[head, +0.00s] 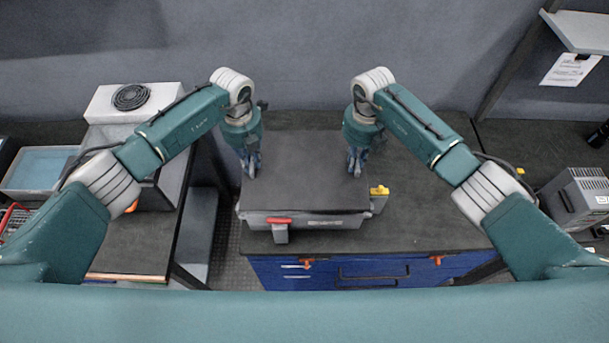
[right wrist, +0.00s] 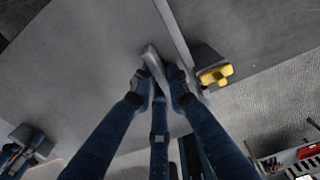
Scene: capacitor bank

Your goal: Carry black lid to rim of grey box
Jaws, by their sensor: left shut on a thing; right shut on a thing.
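The black lid (head: 303,165) is a flat dark panel held level-looking between my two grippers over the grey box (head: 345,222). The lid covers the box's top; only the box's front wall and a red latch (head: 279,221) show below its near edge. I cannot tell whether lid and rim touch.
A yellow latch (head: 379,190) sticks out at the box's right side. The box stands on a dark bench top (head: 430,215) above blue drawers (head: 365,270). The bench right of the box is clear.

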